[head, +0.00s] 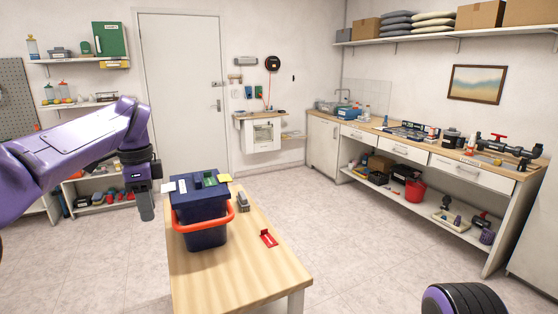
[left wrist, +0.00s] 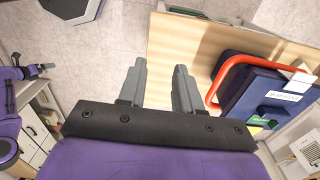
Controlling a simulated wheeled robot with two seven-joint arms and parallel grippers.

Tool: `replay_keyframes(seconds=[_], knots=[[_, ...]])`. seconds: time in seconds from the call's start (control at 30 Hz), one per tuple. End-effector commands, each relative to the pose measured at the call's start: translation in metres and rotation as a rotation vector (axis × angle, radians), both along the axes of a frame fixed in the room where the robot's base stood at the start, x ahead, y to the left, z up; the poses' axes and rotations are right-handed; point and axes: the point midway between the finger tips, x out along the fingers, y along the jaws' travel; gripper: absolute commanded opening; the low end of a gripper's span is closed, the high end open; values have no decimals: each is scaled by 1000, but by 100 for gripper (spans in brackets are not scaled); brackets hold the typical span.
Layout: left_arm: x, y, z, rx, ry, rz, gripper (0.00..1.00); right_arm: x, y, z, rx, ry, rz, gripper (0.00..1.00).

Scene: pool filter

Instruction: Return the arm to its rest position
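My left arm reaches in from the left in the head view, and its gripper (head: 147,205) points down beside the table's left edge. In the left wrist view the two grey fingers of the left gripper (left wrist: 160,70) stand apart with nothing between them, so it is open and empty. It is apart from the dark blue box (head: 205,236) with the orange-red handle, which stands on the wooden table (head: 255,275). The box also shows in the left wrist view (left wrist: 262,92), to the right of the fingers. My right gripper is not in view.
A red item (head: 268,238) and a small grey item (head: 243,202) lie on the table right of the box. A workbench (head: 440,155) with pipe fittings runs along the right wall. Shelves stand behind my left arm. The floor between table and workbench is clear.

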Motion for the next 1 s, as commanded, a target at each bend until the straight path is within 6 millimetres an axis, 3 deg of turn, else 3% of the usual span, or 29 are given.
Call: replay_keyframes(seconds=[0.27,0.57,0.67,0.77,0.87,0.97,1.0], knots=[[10,21,-6,137,-29,-258,34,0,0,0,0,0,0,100],[14,74,-54,584,188,-801,34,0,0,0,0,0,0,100],[16,90,-84,764,375,-1092,34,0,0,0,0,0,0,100],[16,98,-129,937,647,-1478,34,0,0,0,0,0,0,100],[10,92,-190,1060,989,-1960,34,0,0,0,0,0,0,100],[-13,73,-260,1094,1291,-2436,34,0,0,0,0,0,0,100],[-27,64,-285,-1085,-1381,2600,34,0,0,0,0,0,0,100]])
